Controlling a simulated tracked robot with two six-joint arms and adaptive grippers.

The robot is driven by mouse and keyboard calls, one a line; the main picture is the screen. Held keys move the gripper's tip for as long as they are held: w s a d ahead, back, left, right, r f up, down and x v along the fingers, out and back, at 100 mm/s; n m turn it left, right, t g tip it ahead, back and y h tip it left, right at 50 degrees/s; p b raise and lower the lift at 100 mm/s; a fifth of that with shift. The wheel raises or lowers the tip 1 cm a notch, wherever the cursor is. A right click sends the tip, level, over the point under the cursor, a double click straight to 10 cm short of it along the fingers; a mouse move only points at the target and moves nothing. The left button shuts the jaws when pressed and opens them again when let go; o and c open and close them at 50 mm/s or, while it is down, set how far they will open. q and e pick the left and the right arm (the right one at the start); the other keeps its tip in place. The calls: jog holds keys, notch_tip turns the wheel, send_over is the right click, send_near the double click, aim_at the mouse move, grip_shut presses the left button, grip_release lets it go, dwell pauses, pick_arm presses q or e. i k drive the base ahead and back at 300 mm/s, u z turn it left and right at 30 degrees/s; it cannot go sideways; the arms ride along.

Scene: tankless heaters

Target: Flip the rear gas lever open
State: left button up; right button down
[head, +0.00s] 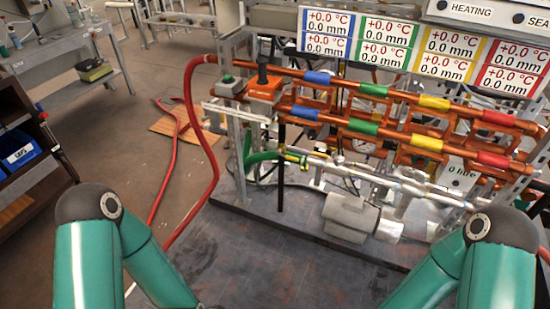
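The heater test rig stands ahead, with two orange pipe rows carrying blue, green, yellow and red sleeves. At its left end an orange box (265,89) bears an upright black handle (262,70). A small yellow fitting (291,157) sits lower, where a green hose (262,157) meets a pale pipe. I cannot tell which part is the rear gas lever, or whether it is open. My two teal arms come in at the bottom left and bottom right. Both reach down past the lower edge, so neither gripper shows.
A red hose (203,130) loops from the upper pipe down to the floor. A grey box with a green button (227,86) is beside the orange box. A light-grey motor-like cylinder (350,217) sits on the rig's dark base. Display panels (392,45) hang above.

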aim_at(278, 152)
jog(key=u, duration=0.1)
jog(key=i, duration=1)
jog(key=z, duration=0.05)
